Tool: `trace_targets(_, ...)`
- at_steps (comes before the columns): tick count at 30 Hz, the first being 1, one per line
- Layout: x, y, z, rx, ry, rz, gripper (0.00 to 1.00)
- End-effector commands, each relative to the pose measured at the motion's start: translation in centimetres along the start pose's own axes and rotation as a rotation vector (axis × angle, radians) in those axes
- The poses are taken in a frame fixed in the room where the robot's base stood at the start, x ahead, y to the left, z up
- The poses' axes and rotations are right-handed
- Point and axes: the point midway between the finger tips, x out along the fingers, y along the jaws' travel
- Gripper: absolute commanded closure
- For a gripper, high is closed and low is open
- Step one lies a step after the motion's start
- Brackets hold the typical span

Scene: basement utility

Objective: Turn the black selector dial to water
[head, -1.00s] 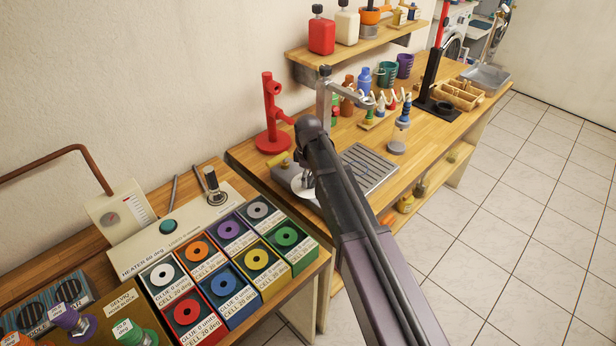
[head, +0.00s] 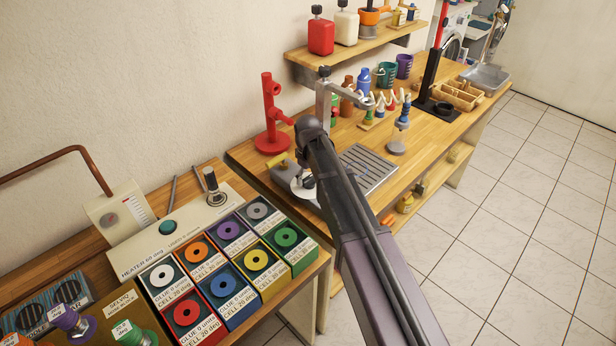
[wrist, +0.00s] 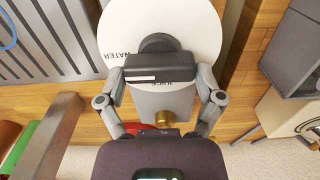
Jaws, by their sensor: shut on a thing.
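The black selector dial (wrist: 160,68) is a bar knob on a round white disc (wrist: 200,25) in the wrist view. The word WATER is printed on the disc at the knob's upper left. JUICE shows partly just under the knob's middle. A white stripe on the knob's front runs along its left half, and the bar lies nearly level in the picture. My gripper (wrist: 161,82) is shut on the dial, one finger at each end of the bar. In the head view the white disc (head: 299,186) shows partly behind my arm, which hides the dial and most of the gripper.
A grey slatted tray (head: 368,168) lies right of the disc. A red stand (head: 271,125) is behind it. Coloured boxes (head: 235,265) stand at the left. The tiled floor is clear.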

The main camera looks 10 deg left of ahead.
Motion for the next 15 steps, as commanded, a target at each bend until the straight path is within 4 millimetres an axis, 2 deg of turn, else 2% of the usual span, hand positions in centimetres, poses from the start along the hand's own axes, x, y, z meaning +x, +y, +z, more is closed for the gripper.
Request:
trace_targets(5,0.03,-0.08,0.10,0.002,-0.002,-0.002,0.62)
trace_targets(6,0.03,-0.08,0.10,0.002,-0.002,-0.002,0.08)
trace_targets(7,0.03,-0.09,0.10,0.002,-0.002,-0.002,0.00)
trace_targets(15,0.01,-0.04,0.05,0.000,-0.001,-0.001,0.00)
